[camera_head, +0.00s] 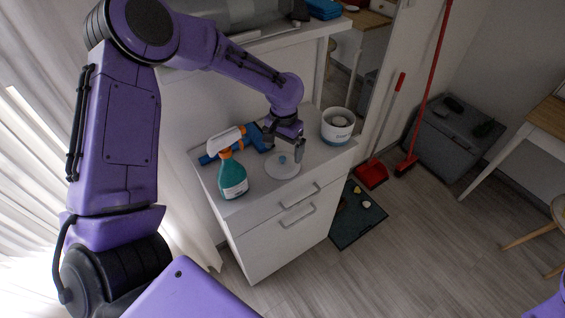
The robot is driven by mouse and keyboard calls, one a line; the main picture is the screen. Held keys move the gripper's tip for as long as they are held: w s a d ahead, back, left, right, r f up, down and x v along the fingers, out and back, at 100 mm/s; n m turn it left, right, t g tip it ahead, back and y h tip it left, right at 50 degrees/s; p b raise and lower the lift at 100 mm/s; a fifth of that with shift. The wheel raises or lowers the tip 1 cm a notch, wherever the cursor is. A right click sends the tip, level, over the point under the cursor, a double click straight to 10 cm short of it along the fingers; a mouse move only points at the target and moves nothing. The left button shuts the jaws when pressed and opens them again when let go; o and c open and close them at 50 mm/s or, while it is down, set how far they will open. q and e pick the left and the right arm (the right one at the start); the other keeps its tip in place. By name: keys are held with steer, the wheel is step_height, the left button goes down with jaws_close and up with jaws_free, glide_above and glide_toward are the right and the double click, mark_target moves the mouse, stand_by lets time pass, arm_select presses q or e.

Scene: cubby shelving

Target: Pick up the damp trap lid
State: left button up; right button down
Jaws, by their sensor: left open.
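The damp trap lid is a white round disc (281,170) with a small teal knob, lying on top of the white drawer cabinet (201,176). My left gripper (285,150) is open and points down just above and behind the lid, near its knob. I cannot tell whether its fingers touch the lid. A white round tub (337,126) with blue lettering stands to the right of the lid at the cabinet's right end. My right gripper is not in view.
A green spray bottle (232,177) with a white and orange head stands left of the lid. A blue object (253,138) lies behind it. A red dustpan (371,175) and broom lean at the right.

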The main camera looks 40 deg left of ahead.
mark_target(282, 158)
arm_select(q)
steer(key=f, duration=0.3)
steer(key=f+p, duration=0.1)
steer(key=shift+s+a+f, duration=0.1)
steer(key=shift+a+f, duration=0.05)
steer(key=shift+a, duration=0.1)
steer(key=shift+f, duration=0.25)
steer(key=shift+d+r, duration=0.1)
steer(key=c, duration=1.6)
steer(key=shift+s, duration=0.15)
jaws_close()
